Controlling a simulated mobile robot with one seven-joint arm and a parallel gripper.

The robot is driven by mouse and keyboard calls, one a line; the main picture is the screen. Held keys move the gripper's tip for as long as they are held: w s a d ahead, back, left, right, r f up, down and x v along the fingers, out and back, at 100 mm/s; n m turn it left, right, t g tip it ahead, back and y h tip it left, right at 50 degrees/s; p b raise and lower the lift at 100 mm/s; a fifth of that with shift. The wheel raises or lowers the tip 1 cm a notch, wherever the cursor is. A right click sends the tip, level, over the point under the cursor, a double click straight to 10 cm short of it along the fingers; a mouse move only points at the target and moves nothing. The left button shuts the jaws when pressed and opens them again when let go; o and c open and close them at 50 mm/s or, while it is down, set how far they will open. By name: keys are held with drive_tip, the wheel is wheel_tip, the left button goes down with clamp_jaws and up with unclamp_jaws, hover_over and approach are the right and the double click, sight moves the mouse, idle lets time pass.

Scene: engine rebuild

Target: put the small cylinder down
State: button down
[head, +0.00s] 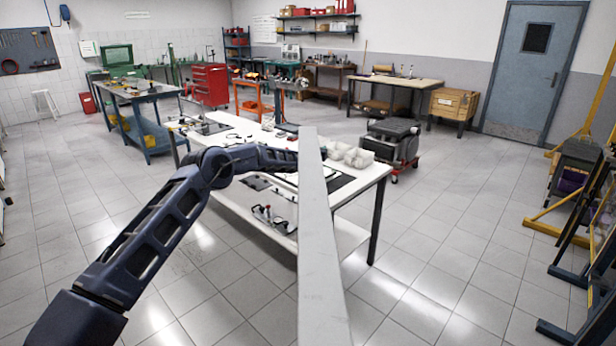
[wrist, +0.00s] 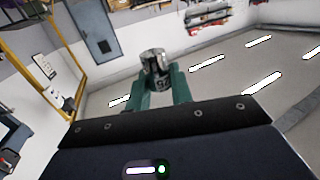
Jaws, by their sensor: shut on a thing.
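In the wrist view, the small cylinder (wrist: 154,62) is shiny metal with dark marks. My gripper (wrist: 158,88) has two green fingers, shut on the cylinder and holding it at their tips. The floor and walls behind it lie well beyond; nothing shows touching its free end. In the head view, my dark arm reaches right over the white workbench (head: 368,181). There the gripper and the cylinder cannot be made out; a pale upright post hides the arm's far end.
The pale post (head: 318,240) cuts through the head view. White bins (head: 352,156) stand on the bench's right part, with tools and parts further left. The lower shelf carries a few small parts (head: 272,218). A dark machine on a red cart (head: 394,142) stands right of the bench.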

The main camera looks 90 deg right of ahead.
drive_tip(key=shift+s+a+r, duration=0.1)
drive_tip(key=shift+s+a, duration=0.05)
drive_tip(key=shift+s, duration=0.3)
drive_tip(key=shift+s+f, duration=0.15)
drive_tip(key=shift+f, duration=0.2)
wheel_tip(320, 180, down, 19)
drive_tip(key=shift+f, duration=0.2)
drive_tip(key=c, duration=1.2)
unclamp_jaws()
drive_tip(key=shift+c, duration=0.2)
drive_tip(key=shift+r, duration=0.2)
drive_tip(key=v, duration=1.2)
